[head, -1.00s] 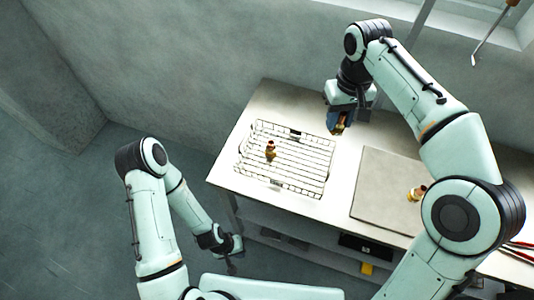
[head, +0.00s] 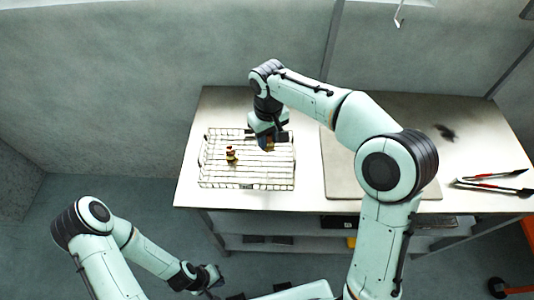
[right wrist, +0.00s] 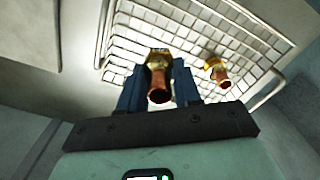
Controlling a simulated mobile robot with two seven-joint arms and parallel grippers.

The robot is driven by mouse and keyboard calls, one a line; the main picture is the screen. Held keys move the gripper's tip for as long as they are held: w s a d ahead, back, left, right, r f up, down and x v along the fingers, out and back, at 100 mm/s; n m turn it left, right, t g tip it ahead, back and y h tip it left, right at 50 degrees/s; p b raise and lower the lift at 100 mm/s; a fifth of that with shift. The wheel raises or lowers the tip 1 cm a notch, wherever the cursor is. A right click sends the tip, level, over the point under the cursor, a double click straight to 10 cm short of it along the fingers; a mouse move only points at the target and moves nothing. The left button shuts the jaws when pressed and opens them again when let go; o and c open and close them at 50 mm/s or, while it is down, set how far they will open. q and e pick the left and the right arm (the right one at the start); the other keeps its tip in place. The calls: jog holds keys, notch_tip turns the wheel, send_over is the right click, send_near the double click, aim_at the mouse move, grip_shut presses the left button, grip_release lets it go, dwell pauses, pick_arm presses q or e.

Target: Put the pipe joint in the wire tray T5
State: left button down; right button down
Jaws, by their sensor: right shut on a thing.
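The wire tray (head: 205,178), a shallow wire basket, stands on the left part of the bench; no T5 marking can be read. My right gripper (head: 268,148) is above the tray's right part. In the right wrist view its blue fingers (right wrist: 158,88) are shut on a brass and copper pipe joint (right wrist: 158,82), held with the tray's wires (right wrist: 140,45) beyond it. Another similar joint (head: 231,154) is in the tray; it also shows in the right wrist view (right wrist: 218,74). My left gripper (head: 214,278) hangs low in front of the bench, its jaws too small to judge.
A grey board (head: 337,178) lies right of the tray, partly hidden by my right arm. Red-handled tools (head: 492,182) lie at the bench's right end. A shelf (head: 290,242) runs under the bench. A wall stands behind it.

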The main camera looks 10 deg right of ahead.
jog(key=shift+w+f, duration=0.1)
jog(key=shift+f, duration=0.75)
pick_arm(q)
jog(key=shift+s+f+b, duration=0.35)
jog(key=shift+f, duration=0.15)
pick_arm(e)
jog(key=shift+f, duration=2.8)
jog(key=shift+f, duration=0.25)
jog(key=c, duration=0.8)
grip_release()
pick_arm(q)
jog(key=shift+s+f, duration=0.1)
pick_arm(e)
jog(key=shift+r, duration=0.1)
jog(key=shift+r, duration=0.1)
notch_tip(320, 180, up, 12)
jog(key=shift+r+p, duration=0.1)
jog(key=shift+p, duration=0.75)
pick_arm(q)
jog(key=shift+w+r, duration=1.05)
jog(key=shift+r, duration=0.15)
